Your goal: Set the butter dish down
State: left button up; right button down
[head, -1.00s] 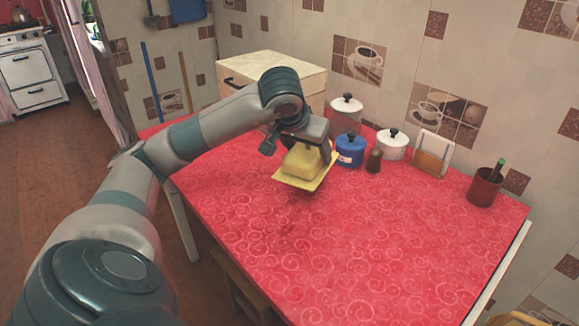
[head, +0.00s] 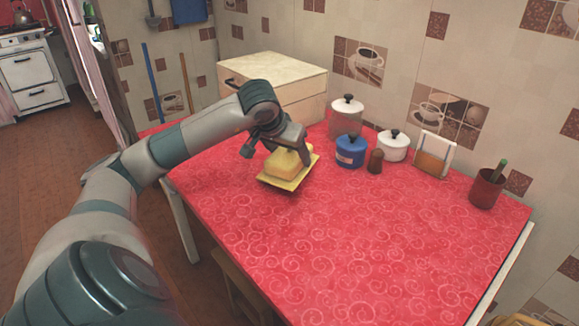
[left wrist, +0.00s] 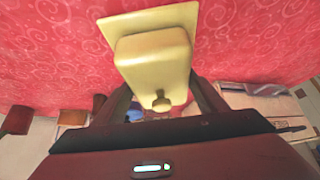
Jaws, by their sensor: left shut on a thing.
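The yellow butter dish (head: 288,164), a domed lid on a square plate (head: 280,184), is over the left back part of the red oilcloth table (head: 330,225). My left gripper (head: 287,146) is shut on the butter dish from behind and above. In the left wrist view the butter dish (left wrist: 155,58) sits between the fingers, with its round knob (left wrist: 161,101) toward the gripper. The plate looks slightly tilted in the head view. I cannot tell whether its underside touches the cloth. My right gripper is not in view.
A blue pot (head: 350,152), a brown shaker (head: 375,162), white-lidded pots (head: 393,146) and a napkin holder (head: 435,155) stand at the back, right of the dish. A dark red cup (head: 487,188) stands farther right. The front and middle of the table are clear.

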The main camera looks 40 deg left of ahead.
aim_at(277, 164)
pick_arm(q)
jog(key=shift+f, duration=1.95)
jog(key=shift+f, duration=0.1)
jog(key=o, duration=1.5)
jog(key=v, duration=1.2)
jog(key=shift+s, duration=0.1)
